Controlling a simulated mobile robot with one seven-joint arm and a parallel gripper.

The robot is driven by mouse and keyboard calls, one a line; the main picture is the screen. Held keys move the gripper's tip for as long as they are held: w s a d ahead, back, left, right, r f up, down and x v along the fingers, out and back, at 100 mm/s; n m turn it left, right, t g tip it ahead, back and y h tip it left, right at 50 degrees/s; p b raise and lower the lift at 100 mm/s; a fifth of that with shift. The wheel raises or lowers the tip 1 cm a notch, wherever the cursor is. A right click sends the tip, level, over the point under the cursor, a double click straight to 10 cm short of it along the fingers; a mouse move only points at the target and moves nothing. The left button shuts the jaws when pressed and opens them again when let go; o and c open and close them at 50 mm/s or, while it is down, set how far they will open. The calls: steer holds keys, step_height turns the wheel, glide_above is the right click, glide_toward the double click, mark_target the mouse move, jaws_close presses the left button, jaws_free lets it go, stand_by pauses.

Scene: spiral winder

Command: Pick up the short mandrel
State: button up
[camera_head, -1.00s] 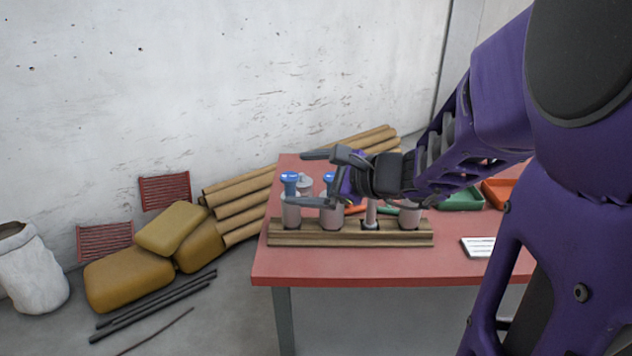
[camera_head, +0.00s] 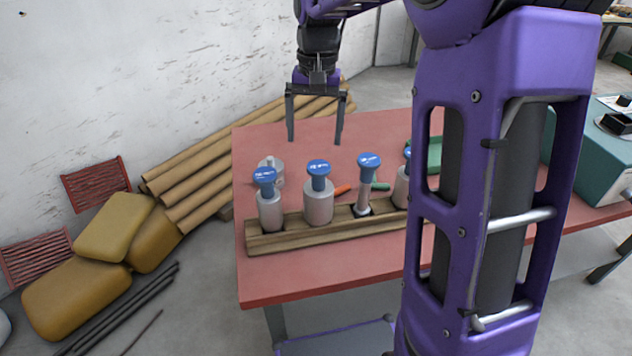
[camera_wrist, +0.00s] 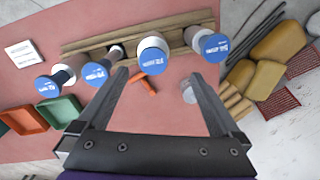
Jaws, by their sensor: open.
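Several grey mandrels with blue lettered caps stand upright in a wooden rack (camera_head: 285,238). From the left they are a slim one (camera_head: 269,212), a wide one (camera_head: 318,205), a very thin one (camera_head: 364,196) and one (camera_head: 402,188) partly behind my arm. A low grey cylinder (camera_head: 277,172) with a small knob and no blue cap stands behind the rack; it also shows in the wrist view (camera_wrist: 187,93), partly behind a finger. I cannot tell for certain which is the short mandrel. My gripper (camera_head: 314,141) is open and empty, fingers down, behind the rack and apart from everything.
The rack is on a red table (camera_head: 350,268). Orange and green tools (camera_head: 343,190) lie behind it; a green tray (camera_head: 434,155) is farther right. Brown rolls (camera_head: 190,185) and yellow sacks (camera_head: 110,230) lie on the floor left. My arm hides the table's middle right.

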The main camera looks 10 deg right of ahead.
mark_target(319, 189)
steer(key=shift+w+d, duration=0.5)
steer(key=shift+w, duration=0.1)
step_height(319, 189, down, 12)
steer(key=shift+s+r+b, duration=0.1)
steer(key=shift+r+b, duration=0.15)
steer(key=shift+b, duration=0.4)
steer(key=shift+s+f, duration=0.2)
steer(key=shift+f, duration=2.5)
steer(key=shift+c, duration=0.3)
steer(key=shift+r, duration=0.1)
jaws_close()
steer(key=shift+r+p, duration=1.2)
steer(key=shift+r, duration=6.3)
